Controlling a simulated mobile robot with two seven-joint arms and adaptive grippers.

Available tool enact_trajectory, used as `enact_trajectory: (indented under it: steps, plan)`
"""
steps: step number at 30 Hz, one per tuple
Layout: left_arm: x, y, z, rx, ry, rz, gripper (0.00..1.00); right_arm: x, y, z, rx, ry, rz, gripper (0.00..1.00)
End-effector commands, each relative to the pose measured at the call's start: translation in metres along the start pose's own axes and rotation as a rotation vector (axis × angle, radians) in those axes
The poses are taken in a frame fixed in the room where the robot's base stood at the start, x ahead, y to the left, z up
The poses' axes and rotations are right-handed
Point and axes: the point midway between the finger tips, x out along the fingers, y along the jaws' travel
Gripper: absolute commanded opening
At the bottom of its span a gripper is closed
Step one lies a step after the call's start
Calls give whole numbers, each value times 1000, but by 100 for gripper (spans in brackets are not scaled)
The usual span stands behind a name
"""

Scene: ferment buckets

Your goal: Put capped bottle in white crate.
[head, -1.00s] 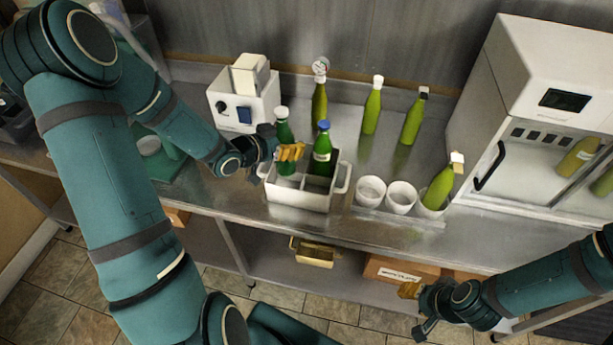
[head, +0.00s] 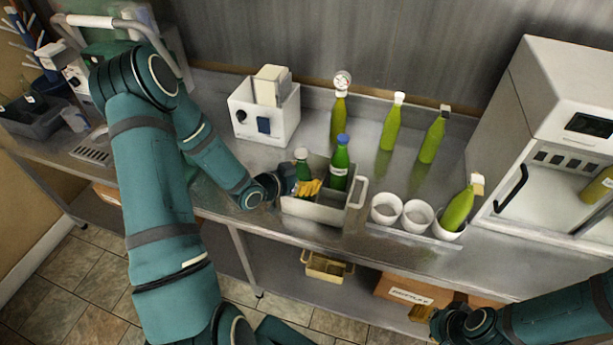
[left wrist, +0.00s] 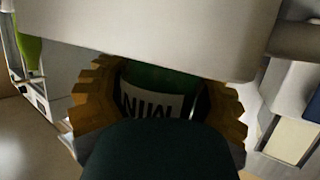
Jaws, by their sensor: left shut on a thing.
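The white crate (head: 318,211) stands at the front of the steel counter and has a divider and side handles. My left gripper (head: 309,188) is shut on a green bottle with a white cap (head: 302,164), low in the crate's left part. Whether its base touches the crate floor is hidden. In the left wrist view, the yellow fingers hold the green bottle (left wrist: 160,78) around its label, with a pale crate wall (left wrist: 150,35) across the top. A blue-capped green bottle (head: 340,168) stands in the crate to the right. My right gripper (head: 422,313) is low at the right, away from the crate.
White cups (head: 386,209) stand right of the crate, one holding a tilted yellow-green bottle (head: 458,208). Several yellow-green bottles (head: 391,125) stand behind. A white box (head: 263,112) is at back left, and a white cabinet (head: 560,100) is at right.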

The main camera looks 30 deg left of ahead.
Motion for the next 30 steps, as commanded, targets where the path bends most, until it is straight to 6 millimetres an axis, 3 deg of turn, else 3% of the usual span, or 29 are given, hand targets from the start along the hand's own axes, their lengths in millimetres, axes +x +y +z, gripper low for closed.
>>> enact_trajectory:
  steps: [5, 6, 8, 9, 20, 30]
  plan:
    - [2, 0, 3, 1, 2, 0, 16, 4, 2, 1, 0, 0, 1, 47]
    - [1, 0, 3, 0, -1, 0, 76, 4, 1, 0, 0, 0, 1, 47]
    - [1, 0, 2, 0, 0, 0, 97, 3, 1, 0, 0, 0, 1, 47]
    - [1, 0, 2, 0, 0, 0, 100, 3, 1, 0, 0, 0, 1, 47]
    - [-4, 0, -1, 0, -1, -1, 100, -1, 0, 0, 0, 0, 0, 47]
    - [-70, -1, 0, -1, -1, -5, 100, 0, 0, 0, 0, 0, 0, 47]
